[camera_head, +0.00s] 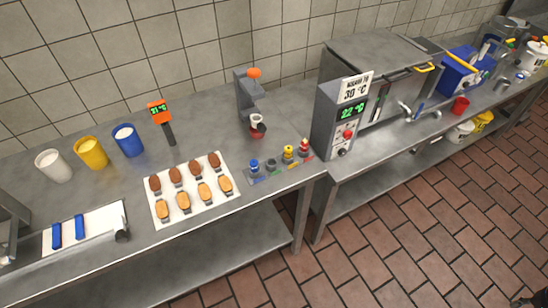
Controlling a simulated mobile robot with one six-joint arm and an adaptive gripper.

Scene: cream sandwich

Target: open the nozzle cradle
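A grey upright holder (250,95) with an orange knob on top stands on the steel counter, left of the control box; it may be the nozzle cradle. A small pale and dark red piece (257,121) sits low at its front. I cannot tell from this view whether the holder is open or shut. In front of it is a row of small nozzle-like pieces with blue (254,164), grey (271,164), yellow (288,152) and red (304,145) parts. My gripper is not in view.
A white sheet (190,213) with brown and tan cookies lies to the left. White (53,165), yellow (91,152) and blue (128,140) cups stand behind it, near an orange display (159,111). A control box (338,125) stands right. The tiled floor (400,240) is clear.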

